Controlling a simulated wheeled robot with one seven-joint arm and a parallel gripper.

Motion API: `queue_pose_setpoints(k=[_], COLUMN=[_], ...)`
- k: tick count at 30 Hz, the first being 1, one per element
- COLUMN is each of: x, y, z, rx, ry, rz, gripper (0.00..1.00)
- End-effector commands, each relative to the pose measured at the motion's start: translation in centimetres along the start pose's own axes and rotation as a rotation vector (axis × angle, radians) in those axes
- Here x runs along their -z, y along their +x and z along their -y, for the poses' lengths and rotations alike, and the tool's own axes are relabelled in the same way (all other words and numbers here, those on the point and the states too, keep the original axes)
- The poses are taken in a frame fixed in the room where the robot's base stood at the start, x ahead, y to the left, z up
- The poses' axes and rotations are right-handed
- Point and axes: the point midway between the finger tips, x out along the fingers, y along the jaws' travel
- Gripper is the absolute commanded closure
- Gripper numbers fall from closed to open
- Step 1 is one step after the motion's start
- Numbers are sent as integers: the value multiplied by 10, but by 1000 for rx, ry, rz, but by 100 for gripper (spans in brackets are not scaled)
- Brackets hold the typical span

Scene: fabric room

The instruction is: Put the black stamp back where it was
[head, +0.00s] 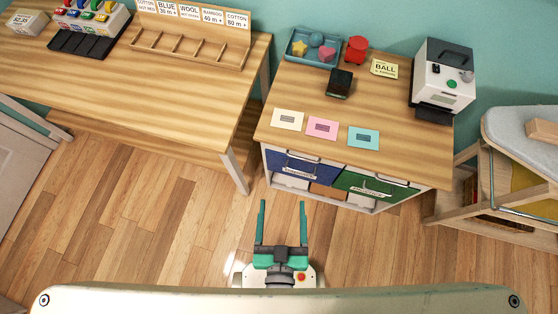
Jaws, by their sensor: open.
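A small black block with a dark greenish lower edge (340,83) sits on the right wooden table, in front of the blue tray; it may be the black stamp, but it is too small to be sure. My gripper (282,203) is open and empty. It is over the floor in front of the table's drawers, apart from everything on the tabletop.
The right table (400,105) bears a blue tray (295,55) of coloured shapes, a red object (356,50), a "BALL" sign (384,68), a white machine (443,80) and three cards (322,128). A grey-topped stand (510,125) is at right. A long table (150,85) stands left.

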Motion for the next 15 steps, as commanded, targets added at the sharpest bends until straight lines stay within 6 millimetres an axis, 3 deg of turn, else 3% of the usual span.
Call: queue_pose_setpoints(k=[3, 6, 15], x=[4, 7, 9], y=[-26, -37, -42], z=[5, 6, 7], rx=[22, 28, 32], ry=[-4, -4, -5], rz=[-6, -13, -19], gripper=[27, 27, 27])
